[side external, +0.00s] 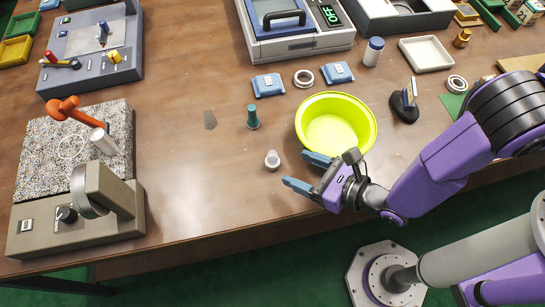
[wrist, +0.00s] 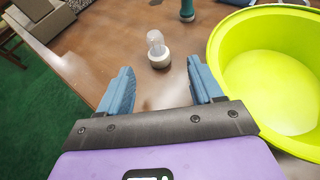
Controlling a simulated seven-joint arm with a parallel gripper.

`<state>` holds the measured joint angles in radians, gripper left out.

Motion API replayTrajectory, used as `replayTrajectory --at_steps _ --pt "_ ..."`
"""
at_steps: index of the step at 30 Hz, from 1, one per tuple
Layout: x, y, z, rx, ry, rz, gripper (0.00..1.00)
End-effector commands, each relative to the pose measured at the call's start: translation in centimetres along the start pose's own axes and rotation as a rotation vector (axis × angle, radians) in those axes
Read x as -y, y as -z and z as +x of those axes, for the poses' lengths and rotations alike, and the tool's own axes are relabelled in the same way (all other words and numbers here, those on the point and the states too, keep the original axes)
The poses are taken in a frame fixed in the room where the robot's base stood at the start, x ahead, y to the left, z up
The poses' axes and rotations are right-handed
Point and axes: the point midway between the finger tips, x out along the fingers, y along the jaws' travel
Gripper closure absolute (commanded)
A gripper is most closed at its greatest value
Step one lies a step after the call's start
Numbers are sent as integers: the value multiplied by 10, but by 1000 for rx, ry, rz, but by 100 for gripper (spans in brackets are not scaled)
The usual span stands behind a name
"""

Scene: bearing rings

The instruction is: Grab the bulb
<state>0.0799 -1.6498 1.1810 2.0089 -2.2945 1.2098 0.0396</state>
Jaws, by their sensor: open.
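The bulb (side external: 272,160) stands on the brown table in the side external view, left of the yellow-green bowl. In the wrist view the bulb (wrist: 158,50) stands upright, with a clear rounded top on a pale base. My gripper (side external: 302,171) is open, with its two blue fingers spread and pointing toward the bulb's side of the table. In the wrist view my gripper (wrist: 164,84) has an empty gap between its fingers, and the bulb stands beyond the fingertips, apart from both.
The yellow-green bowl (side external: 336,122) stands close beside my gripper; it also fills the right of the wrist view (wrist: 222,75). A teal peg-like piece (side external: 253,117) stands behind the bulb. A grey machine (side external: 75,220) stands at the left. The table left of the bulb is clear.

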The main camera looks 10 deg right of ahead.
Motion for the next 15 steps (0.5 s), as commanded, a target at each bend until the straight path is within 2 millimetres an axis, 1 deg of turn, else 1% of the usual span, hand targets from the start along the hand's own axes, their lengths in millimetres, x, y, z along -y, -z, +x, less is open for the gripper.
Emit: replayTrajectory --at_steps 1,4,6,11,15 --pt "2 0 9 1 4 2 34" --pt "0 0 21 0 2 2 34" --pt "1 0 27 1 3 1 34" --pt "0 0 33 0 2 1 34" --pt "-1 -2 46 1 2 1 34"
